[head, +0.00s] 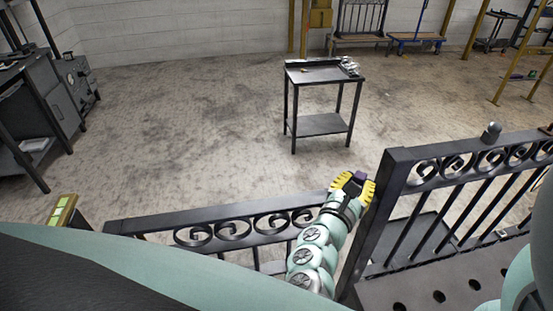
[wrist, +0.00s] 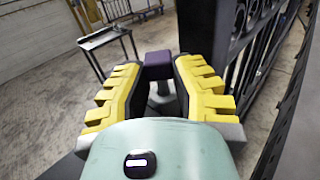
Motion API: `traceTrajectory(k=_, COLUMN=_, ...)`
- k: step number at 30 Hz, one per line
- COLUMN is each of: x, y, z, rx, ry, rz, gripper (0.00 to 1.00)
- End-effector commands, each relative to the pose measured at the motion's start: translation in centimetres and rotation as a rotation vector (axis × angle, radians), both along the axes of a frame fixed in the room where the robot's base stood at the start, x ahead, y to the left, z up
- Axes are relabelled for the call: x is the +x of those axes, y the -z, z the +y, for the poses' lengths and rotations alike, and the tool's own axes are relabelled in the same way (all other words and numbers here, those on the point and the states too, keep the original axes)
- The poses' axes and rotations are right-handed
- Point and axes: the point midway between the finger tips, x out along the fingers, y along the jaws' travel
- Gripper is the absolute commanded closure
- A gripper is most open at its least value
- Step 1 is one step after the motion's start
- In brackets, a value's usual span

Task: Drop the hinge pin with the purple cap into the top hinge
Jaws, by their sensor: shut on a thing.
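The purple cap of the hinge pin (wrist: 158,66) shows between the fingertips of my gripper (wrist: 158,84) in the wrist view. The fingers, with yellow ridged pads, are shut on the pin. In the head view the purple cap (head: 359,176) shows at my gripper (head: 353,185), beside the dark gate post (head: 374,220). The scroll gate (head: 245,219) runs to the left of my arm, and another scroll panel (head: 470,170) stands to the right. The top hinge cannot be made out; my gripper and arm cover that area. The pin's lower part is mostly hidden.
A small dark table (head: 322,74) with metal items stands farther back on open floor. A dark workbench (head: 45,95) is at the left. A dark plate with round holes (head: 440,285) lies at the lower right. A yellow-green block (head: 62,211) sits at the gate's left end.

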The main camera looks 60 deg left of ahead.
Motion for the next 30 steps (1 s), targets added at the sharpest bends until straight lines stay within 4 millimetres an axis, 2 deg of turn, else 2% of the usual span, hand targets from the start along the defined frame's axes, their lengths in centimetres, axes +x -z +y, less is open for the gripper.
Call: traceTrajectory(k=30, x=-0.02, y=1.04, z=0.02, rx=-0.001, ry=-0.001, rz=-0.001, gripper=1.0)
